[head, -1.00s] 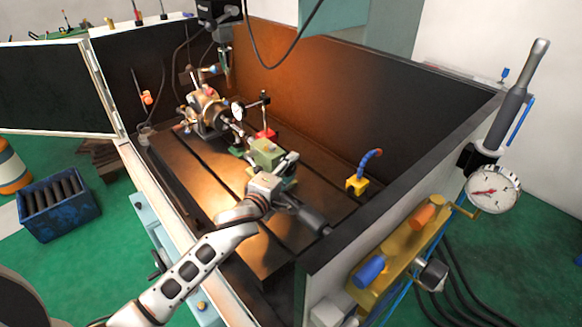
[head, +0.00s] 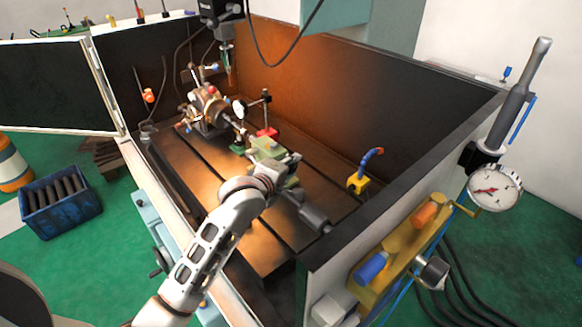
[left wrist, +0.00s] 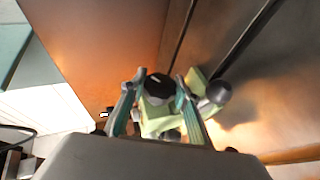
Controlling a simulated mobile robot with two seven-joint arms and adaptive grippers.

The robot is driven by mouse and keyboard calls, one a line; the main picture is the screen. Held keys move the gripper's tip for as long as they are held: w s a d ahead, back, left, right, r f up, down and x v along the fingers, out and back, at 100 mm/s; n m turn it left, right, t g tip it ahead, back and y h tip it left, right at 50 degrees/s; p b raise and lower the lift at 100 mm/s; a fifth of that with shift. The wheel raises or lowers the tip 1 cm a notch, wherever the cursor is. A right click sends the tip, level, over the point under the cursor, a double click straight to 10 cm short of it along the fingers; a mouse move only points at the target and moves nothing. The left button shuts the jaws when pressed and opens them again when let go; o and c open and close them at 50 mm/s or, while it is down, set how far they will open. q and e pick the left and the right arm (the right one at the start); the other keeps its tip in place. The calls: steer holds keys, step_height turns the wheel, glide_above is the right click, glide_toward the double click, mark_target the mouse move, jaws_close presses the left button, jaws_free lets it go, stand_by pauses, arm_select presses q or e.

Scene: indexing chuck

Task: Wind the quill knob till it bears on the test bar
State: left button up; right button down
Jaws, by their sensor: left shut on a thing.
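The green tailstock (head: 268,148) stands on the slotted table, in line with the indexing chuck (head: 210,108) behind it. In the left wrist view, the black quill knob (left wrist: 158,88) has a white mark on its face. My left gripper (left wrist: 158,97) has a finger on each side of the knob and is shut on it. In the head view the left gripper (head: 276,176) is at the near end of the tailstock, and its wrist hides the knob. The test bar (head: 236,132) lies between chuck and tailstock; its contact with the quill cannot be made out. My right gripper is not in view.
A dial indicator (head: 239,107) on a red base (head: 267,132) stands beside the bar. A yellow block with a blue hose (head: 358,184) is to the right. A grey cylinder (head: 314,217) lies near the front. Enclosure walls (head: 400,190) surround the table.

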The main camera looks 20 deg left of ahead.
arm_select(q)
steer(key=shift+d+r+m+g+y, duration=0.15)
steer(key=shift+m+g+y, duration=0.2)
steer(key=shift+g, duration=0.75)
steer(key=shift+g+y, duration=0.35)
steer(key=shift+g, duration=0.15)
steer(key=shift+f, duration=0.2)
steer(key=o, duration=0.8)
steer(key=shift+o, duration=0.2)
steer(key=shift+a+f, duration=0.1)
steer(key=shift+a, duration=0.1)
